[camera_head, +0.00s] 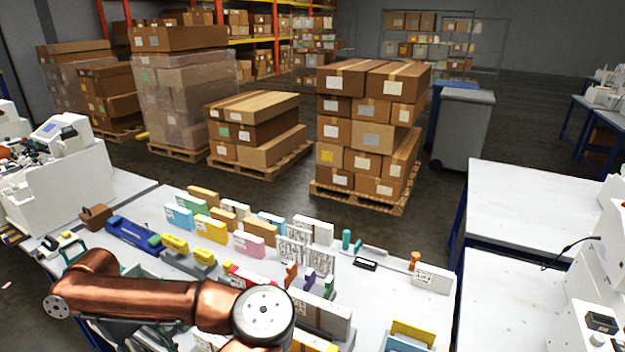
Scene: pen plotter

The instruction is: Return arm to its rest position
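A copper-coloured arm of mine (165,300) lies across the lower left of the head view. It has a bent joint at its left end and a round grey cap (264,310) at its right end. It passes over the front left part of the white worktable (395,290) and hides some of what lies there. I cannot make out a gripper on it. No second arm shows, and neither gripper can be seen.
Several small coloured boxes stand on the worktable, including a yellow one (211,229) and a pink one (249,244). A blue tool (133,235) lies at left. A white machine (60,180) stands at far left. Another white table (535,205) is at right. Stacked cartons (365,135) stand behind.

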